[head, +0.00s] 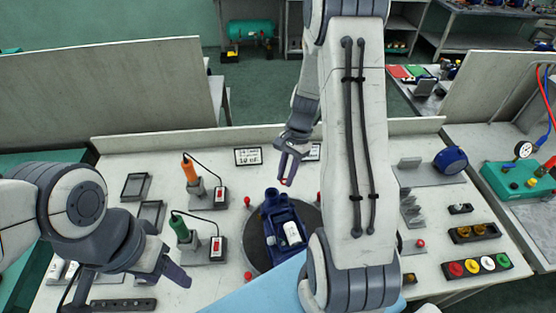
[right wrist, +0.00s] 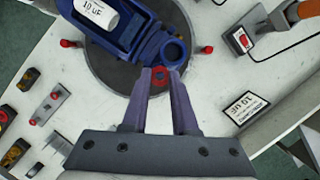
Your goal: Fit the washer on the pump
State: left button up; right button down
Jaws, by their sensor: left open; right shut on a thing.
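The blue pump (head: 271,234) sits on a dark round plate (head: 257,254) mid-bench, with a white label on its body. In the right wrist view the pump (right wrist: 128,36) shows a round, ring-shaped end (right wrist: 173,50) toward my gripper. My right gripper (right wrist: 160,80) is shut on a small red washer (right wrist: 160,73). It holds the washer just off that ring-shaped end; whether they touch I cannot tell. In the head view the right gripper (head: 288,175) is behind the pump. My left gripper (head: 172,272) is open and empty at the front left, apart from the pump.
Orange-handled (head: 189,171) and green-handled (head: 180,230) tools stand left of the pump. A tray of coloured round parts (head: 478,265) is at the right. Small red knobs surround the plate. My right arm hides part of the bench right of the pump. Empty dark trays (head: 136,186) lie at the left.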

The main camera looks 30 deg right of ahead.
aim_at(283, 196)
jog(key=shift+w+f, duration=0.1)
jog(key=shift+w, duration=0.05)
jog(key=shift+f, duration=0.1)
jog(key=shift+d+f+b, duration=0.15)
jog(key=shift+f+b, duration=0.5)
jog(key=shift+b, duration=0.15)
notch_tip(283, 196, down, 3)
jog(key=b, duration=0.3)
jog(key=shift+f, duration=0.1)
jog(key=shift+f+b, duration=0.45)
jog(key=shift+f, duration=0.35)
jog(key=shift+s+p, duration=0.2)
jog(key=shift+p, duration=0.1)
dwell(0.6)
jog(key=shift+w+r+p, duration=0.1)
jog(key=shift+r+p, duration=0.15)
jog(key=shift+p, duration=0.25)
dwell(0.7)
